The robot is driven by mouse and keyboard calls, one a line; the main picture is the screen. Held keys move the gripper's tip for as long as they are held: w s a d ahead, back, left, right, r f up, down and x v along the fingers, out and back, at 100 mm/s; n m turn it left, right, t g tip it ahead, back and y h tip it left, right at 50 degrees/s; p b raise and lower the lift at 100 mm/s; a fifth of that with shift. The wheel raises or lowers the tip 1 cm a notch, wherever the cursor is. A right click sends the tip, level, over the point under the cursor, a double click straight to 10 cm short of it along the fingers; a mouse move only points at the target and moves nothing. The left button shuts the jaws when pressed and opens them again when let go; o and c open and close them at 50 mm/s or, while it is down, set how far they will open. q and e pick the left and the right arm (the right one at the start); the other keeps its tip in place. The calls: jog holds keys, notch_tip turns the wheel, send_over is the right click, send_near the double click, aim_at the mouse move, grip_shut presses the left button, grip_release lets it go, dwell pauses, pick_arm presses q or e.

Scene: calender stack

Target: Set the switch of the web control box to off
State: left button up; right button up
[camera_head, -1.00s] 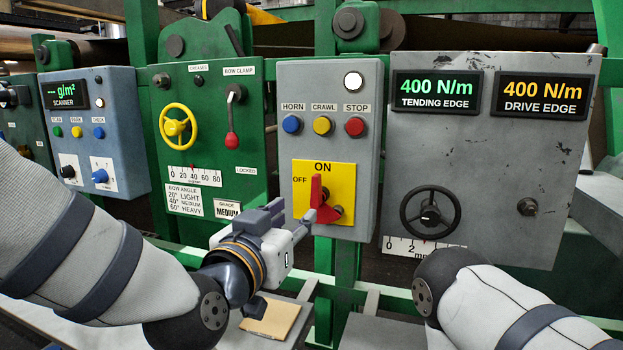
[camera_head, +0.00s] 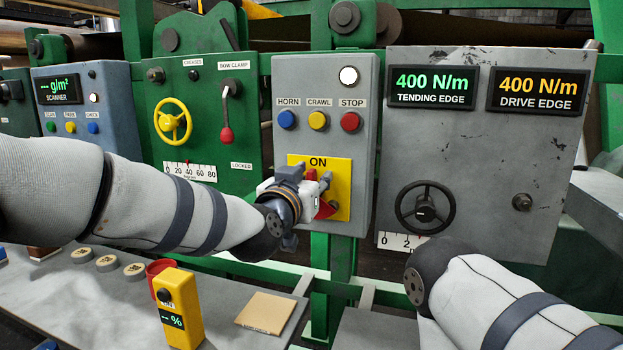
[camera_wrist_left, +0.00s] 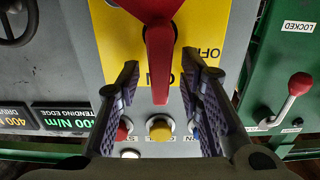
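The web control box (camera_head: 290,75) is grey, with HORN, CRAWL and STOP buttons and a yellow switch plate (camera_head: 342,166) marked ON. The red switch handle (camera_head: 326,209) is mostly hidden behind my left gripper in the head view. In the left wrist view, which is upside down, the handle (camera_wrist_left: 159,60) points at the ON mark, and OFF reads to one side. My left gripper (camera_head: 318,181) is at the plate. Its fingers (camera_wrist_left: 159,78) are open on either side of the handle, with visible gaps. My right gripper is not in view; only my right arm shows.
The green bow clamp panel (camera_head: 205,120) with a red-knobbed lever (camera_head: 226,133) is to the left. The grey tension panel (camera_head: 480,150) with a black handwheel (camera_head: 425,208) is to the right. Below, a yellow meter (camera_head: 180,308) and a tan pad (camera_head: 266,312) sit on a ledge.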

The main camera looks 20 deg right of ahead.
pick_arm(q)
grip_shut()
jog(key=shift+a+f+n, duration=0.1)
jog(key=shift+n, duration=0.2)
jog(key=shift+w+a+f+n+b, duration=0.3)
jog(key=shift+a+f+n+b, duration=0.2)
jog(key=shift+n, duration=2.35)
jog(key=shift+w+a+f+n+b, duration=0.4)
jog(key=shift+f+n, duration=0.15)
jog(key=shift+n, duration=2.35)
jog(key=shift+w+a+f+n+b, duration=0.25)
jog(key=shift+a+f+n+b, duration=0.2)
jog(key=shift+n, duration=2.4)
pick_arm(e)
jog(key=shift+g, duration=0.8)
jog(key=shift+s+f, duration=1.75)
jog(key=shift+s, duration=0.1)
